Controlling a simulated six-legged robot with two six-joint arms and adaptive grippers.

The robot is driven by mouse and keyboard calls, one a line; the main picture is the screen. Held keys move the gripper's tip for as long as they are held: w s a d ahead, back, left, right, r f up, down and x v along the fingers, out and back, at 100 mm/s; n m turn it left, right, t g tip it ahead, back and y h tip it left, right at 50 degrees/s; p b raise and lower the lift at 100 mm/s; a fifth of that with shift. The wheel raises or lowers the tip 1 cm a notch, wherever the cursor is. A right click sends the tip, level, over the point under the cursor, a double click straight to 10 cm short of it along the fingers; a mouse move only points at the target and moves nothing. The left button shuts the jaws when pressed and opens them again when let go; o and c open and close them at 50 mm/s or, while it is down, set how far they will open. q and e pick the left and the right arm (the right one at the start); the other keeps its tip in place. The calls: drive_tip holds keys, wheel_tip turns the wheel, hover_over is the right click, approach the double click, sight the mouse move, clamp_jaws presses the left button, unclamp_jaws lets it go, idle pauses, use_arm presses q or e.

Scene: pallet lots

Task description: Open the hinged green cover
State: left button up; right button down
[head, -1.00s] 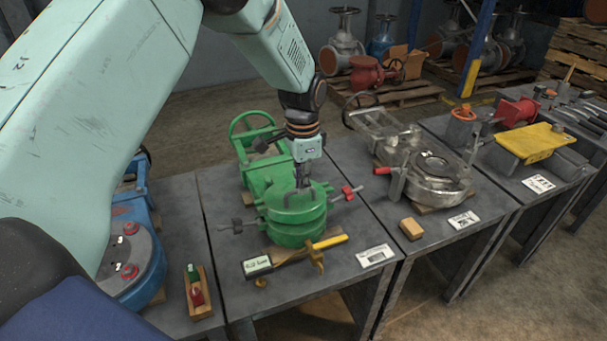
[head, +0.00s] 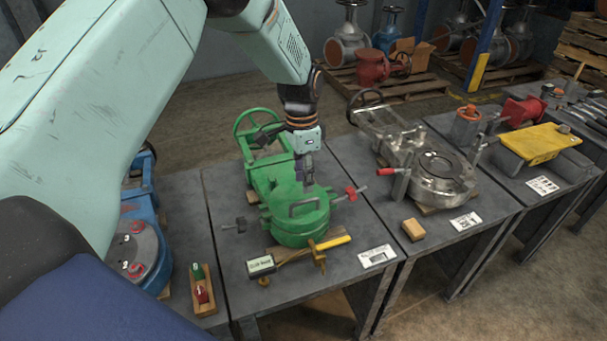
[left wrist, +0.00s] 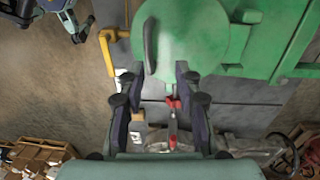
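The green cover (head: 285,220) is a round disc with a raised bar handle (head: 304,206), lying flat on the green valve body (head: 270,172). Red-ended swing bolts (head: 350,193) stick out at its right. In the head view my left gripper (head: 306,184) points down just behind the handle. The left wrist view shows its two fingers (left wrist: 155,76) spread apart with nothing held. There the cover (left wrist: 200,35) is ahead, and the near end of the dark handle lines up between the fingertips; contact cannot be told. A dark clawed part (left wrist: 75,22) there may be my right gripper.
A wooden block (head: 413,229) and a steel valve (head: 440,180) stand on the table to the right. A blue valve (head: 140,250) is at left.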

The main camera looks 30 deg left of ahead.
use_arm(q)
drive_tip(key=shift+w, duration=0.15)
wheel_tip(320, 180, up, 12)
drive_tip(key=shift+a, duration=0.35)
drive_tip(key=shift+w, duration=0.25)
drive_tip(key=shift+s, duration=0.15)
drive_tip(key=shift+s, duration=0.1)
